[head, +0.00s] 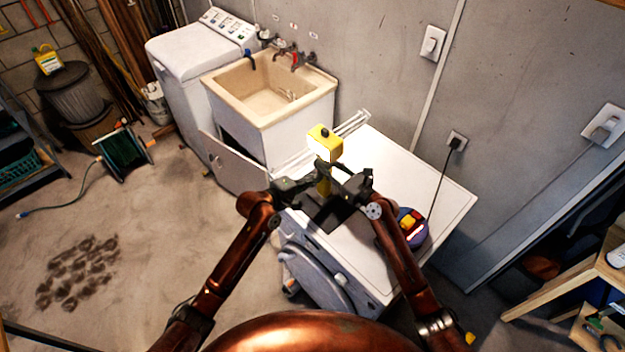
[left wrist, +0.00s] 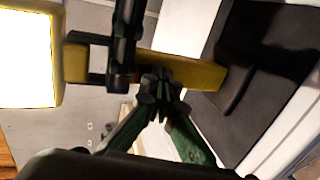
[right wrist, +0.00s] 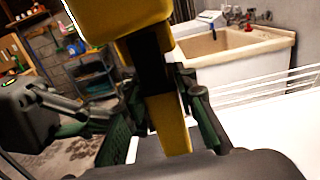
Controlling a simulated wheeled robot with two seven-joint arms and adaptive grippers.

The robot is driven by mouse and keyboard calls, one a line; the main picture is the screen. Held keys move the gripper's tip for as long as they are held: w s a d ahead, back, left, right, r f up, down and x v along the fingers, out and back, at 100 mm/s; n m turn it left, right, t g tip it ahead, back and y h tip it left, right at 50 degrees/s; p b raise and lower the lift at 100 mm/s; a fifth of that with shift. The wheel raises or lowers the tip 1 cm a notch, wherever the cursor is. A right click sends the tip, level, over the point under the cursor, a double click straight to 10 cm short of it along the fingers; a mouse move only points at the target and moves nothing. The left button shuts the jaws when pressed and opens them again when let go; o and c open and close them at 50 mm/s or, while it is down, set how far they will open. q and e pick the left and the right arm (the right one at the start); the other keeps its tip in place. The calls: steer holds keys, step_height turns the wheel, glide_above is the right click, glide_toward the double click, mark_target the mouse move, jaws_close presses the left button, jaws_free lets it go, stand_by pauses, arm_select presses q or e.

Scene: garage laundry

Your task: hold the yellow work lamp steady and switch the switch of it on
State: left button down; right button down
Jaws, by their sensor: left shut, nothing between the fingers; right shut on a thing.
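The yellow work lamp (head: 325,145) stands upright on a dark base on the white machine top, its square face glowing bright white. The glowing face also shows in the left wrist view (left wrist: 25,60). A dark knob sits on top of its head; I cannot tell whether this is the switch. My right gripper (head: 343,181) is shut around the yellow post, which shows between its fingers in the right wrist view (right wrist: 172,120). My left gripper (head: 313,181) is shut and empty; its tips (left wrist: 158,82) are close in front of the post. I cannot tell whether they touch it.
The white machine top (head: 430,190) has free room to the right of the lamp. A round blue and red item (head: 418,236) lies near its front edge, by a hanging cord (head: 439,190). A wire rack (head: 352,124) and a sink (head: 268,88) are behind.

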arm_select(q)
steer(key=shift+r, duration=0.8)
steer(key=shift+s+a, duration=0.1)
steer(key=r+v, duration=0.1)
steer(key=v, duration=1.2)
steer(key=shift+s+a+r, duration=0.1)
steer(key=shift+s+a, duration=0.05)
steer(key=shift+s+a+f+g+y, duration=0.2)
steer(key=shift+f+g+y, duration=0.15)
steer(key=shift+f, duration=0.2)
